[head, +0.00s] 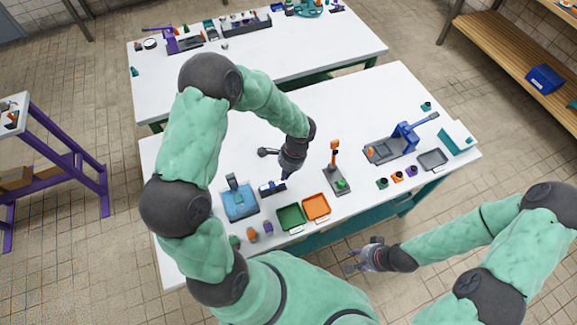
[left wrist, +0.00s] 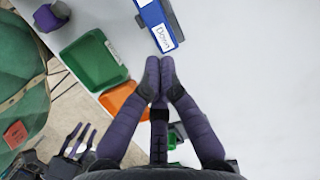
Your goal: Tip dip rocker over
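A small blue and dark block (head: 274,187), which seems to be the dip rocker, lies on the white table in the head view. It also shows in the left wrist view (left wrist: 150,14), with a white label reading "Down" towards my fingers. Its far end is cut off there. My left gripper (head: 287,175) hangs over the table just beyond and right of it. In the left wrist view its fingertips (left wrist: 160,65) are together, with nothing between them, close to the labelled end; contact cannot be told. My right gripper (head: 351,260) is open and empty, off the table's front edge.
A blue tray with a stand (head: 239,203) is left of the block. Green (head: 291,218) and orange (head: 316,207) trays lie in front. An orange-handled lever fixture (head: 335,170) stands to the right. White tabletop behind is mostly clear.

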